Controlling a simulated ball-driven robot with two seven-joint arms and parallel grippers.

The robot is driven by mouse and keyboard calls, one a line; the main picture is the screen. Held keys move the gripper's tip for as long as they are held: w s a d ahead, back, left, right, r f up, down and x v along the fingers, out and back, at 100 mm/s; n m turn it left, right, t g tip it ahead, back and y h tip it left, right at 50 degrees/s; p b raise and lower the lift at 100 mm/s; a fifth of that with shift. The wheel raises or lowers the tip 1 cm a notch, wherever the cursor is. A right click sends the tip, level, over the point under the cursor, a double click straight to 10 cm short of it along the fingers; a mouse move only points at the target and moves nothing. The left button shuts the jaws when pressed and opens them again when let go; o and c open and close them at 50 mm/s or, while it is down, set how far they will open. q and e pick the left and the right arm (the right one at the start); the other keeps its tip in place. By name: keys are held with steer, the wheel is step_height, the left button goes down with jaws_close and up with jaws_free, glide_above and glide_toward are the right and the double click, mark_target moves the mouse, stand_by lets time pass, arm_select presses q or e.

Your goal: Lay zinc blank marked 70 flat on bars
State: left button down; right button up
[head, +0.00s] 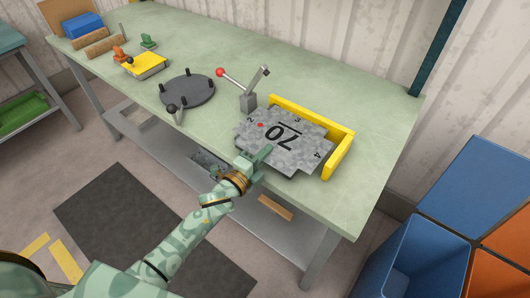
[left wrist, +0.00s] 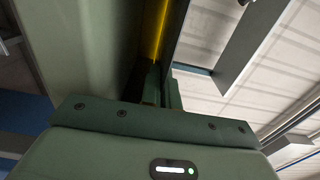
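The zinc blank marked 70 (head: 268,157) is a mottled grey notched plate with a red dot and small edge numbers. In the head view it looks about level at the table's front edge, inside the corner of the yellow bars (head: 335,153). The bars run along its far and right sides. My left gripper (head: 260,159) is at its near edge, fingers closed on the plate. In the left wrist view the fingers (left wrist: 162,92) flank the thin plate, with a dark gap and yellow beyond. Whether the plate touches the bars is unclear. My right gripper is not in view.
A grey post with a red-knobbed lever (head: 247,98) stands just behind the blank. A dark round plate with pegs (head: 188,92) and a yellow block (head: 146,65) lie farther left on the green table (head: 320,72). Blue bins (head: 428,255) stand at the right.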

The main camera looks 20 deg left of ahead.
arm_select(q)
steer(key=c, duration=1.6)
jaws_free()
steer(key=shift+s, duration=0.1)
steer(key=shift+s+a+f, duration=0.1)
steer(key=shift+s+a, duration=0.05)
steer(key=shift+s, duration=0.1)
steer(key=v, duration=1.5)
steer(key=shift+s+a+p, duration=0.1)
steer(key=shift+s+p, duration=0.2)
steer(key=shift+p, duration=0.1)
